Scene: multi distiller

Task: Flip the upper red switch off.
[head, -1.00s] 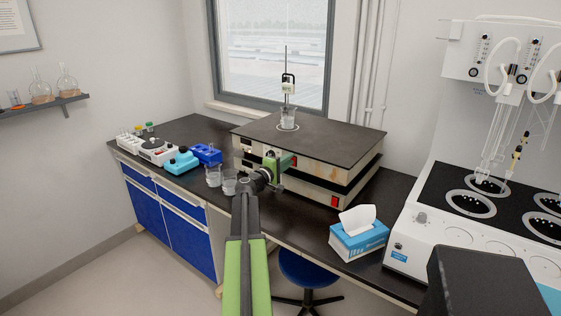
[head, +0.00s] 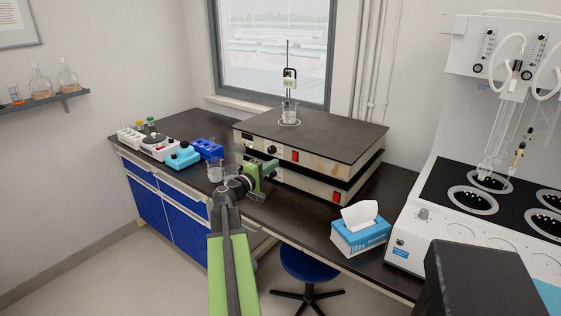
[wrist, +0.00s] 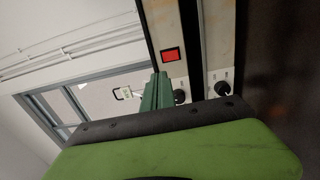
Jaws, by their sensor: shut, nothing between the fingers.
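The upper red switch (head: 295,156) is on the front panel of the upper hot plate (head: 322,161), and it also shows in the wrist view (wrist: 170,54). Its rocker position is too small to tell. The lower red switch (head: 337,196) is on the hot plate beneath (head: 305,184). My green gripper (head: 275,166) is shut and empty. In the head view it sits left of and slightly below the upper switch, in front of the panels. In the wrist view my gripper's tips (wrist: 160,76) are near the switch and the upper knob (wrist: 180,97), with no clear contact.
A glass beaker (head: 215,171) stands left of my arm. A tissue box (head: 360,231) is at the front right of the dark bench (head: 300,224). A distiller (head: 425,240) fills the right side. A blue stool (head: 306,264) stands in front of the bench.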

